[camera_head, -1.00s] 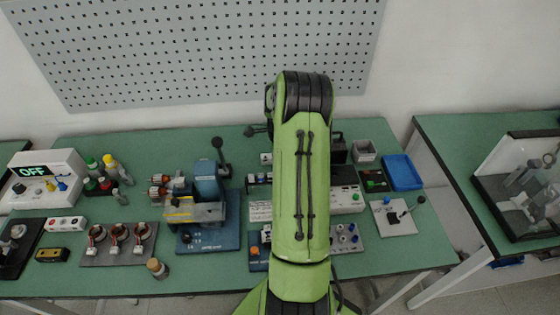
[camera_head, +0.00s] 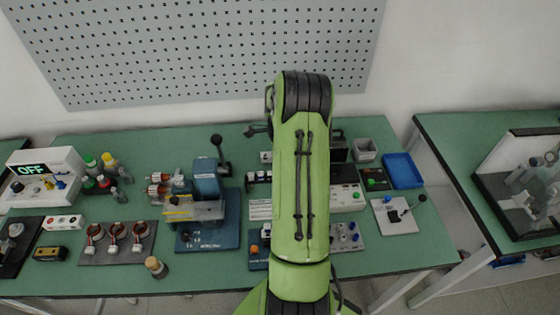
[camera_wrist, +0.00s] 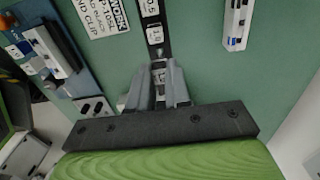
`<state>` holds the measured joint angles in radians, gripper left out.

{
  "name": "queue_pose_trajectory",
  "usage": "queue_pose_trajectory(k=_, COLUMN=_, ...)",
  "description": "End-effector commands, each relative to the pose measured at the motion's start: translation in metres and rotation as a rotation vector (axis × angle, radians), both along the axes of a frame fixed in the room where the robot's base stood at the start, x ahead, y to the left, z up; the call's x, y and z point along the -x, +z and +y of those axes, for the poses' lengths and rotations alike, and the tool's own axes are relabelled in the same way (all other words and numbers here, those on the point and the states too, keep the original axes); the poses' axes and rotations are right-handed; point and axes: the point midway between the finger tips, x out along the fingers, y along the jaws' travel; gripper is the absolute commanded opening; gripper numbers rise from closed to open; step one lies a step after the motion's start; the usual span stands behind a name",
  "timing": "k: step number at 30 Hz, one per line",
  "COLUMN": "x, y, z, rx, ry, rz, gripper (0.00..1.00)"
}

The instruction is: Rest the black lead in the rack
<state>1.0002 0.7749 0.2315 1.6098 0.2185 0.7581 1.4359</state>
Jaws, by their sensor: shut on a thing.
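My gripper (camera_wrist: 158,88) shows in the wrist view, with its two grey fingers close together on a small dark and pale piece (camera_wrist: 158,68). This piece is probably the end of the black lead, but the fingers hide most of it. A black strip with white number labels (camera_wrist: 152,12) lies just beyond the fingertips. I cannot tell whether the piece touches it. A white slotted rail (camera_wrist: 236,22) lies to the right, apart from the fingers. I cannot tell for sure which part is the rack. In the head view my own arm hides the gripper and the held piece.
A printed white card (camera_wrist: 100,15) and a blue-based unit (camera_wrist: 82,78) lie left of the gripper. In the head view a blue tray (camera_head: 403,171) and a grey open box (camera_head: 364,150) stand at the right. Green bench top is bare right of the fingers.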

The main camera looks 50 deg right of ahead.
Motion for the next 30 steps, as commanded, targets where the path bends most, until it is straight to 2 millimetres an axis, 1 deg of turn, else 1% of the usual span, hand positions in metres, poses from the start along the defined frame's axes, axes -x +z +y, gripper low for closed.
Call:
queue_pose_trajectory(k=9, x=0.0, y=-0.001, z=0.0, rx=0.0, ry=0.0, rz=0.0, gripper=0.0)
queue_pose_trajectory(k=20, x=0.0, y=-0.022, z=0.0, rx=0.0, ry=0.0, rz=0.0, gripper=0.0)
queue_pose_trajectory(k=30, x=0.0, y=-0.022, z=0.0, rx=0.0, ry=0.0, rz=0.0, gripper=0.0)
